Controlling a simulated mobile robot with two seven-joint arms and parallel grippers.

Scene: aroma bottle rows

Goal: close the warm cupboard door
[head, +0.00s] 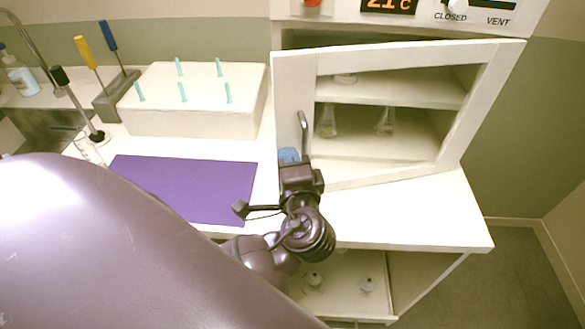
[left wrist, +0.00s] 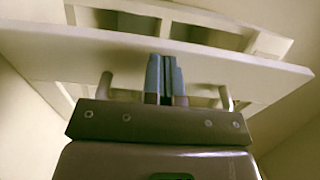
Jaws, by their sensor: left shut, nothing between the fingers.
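The warm cupboard door (head: 295,80) is a white frame with a see-through middle. It stands partly open, with a dark gap above its top edge. Its upright bar handle (head: 304,132) is on the left side. My left gripper (head: 289,156) is shut and empty, with its blue fingers at the lower left of the door, just below the handle. In the left wrist view the shut fingers (left wrist: 164,78) point at the door panel (left wrist: 100,58), between two handle posts; whether they touch it I cannot tell. My right gripper is not in view.
Inside the cupboard are a shelf (head: 400,88) and glass flasks (head: 385,122). The white bench top (head: 400,215) before the door is clear. A purple mat (head: 185,185), a white block with teal pegs (head: 190,120) and a tool holder (head: 115,95) stand left.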

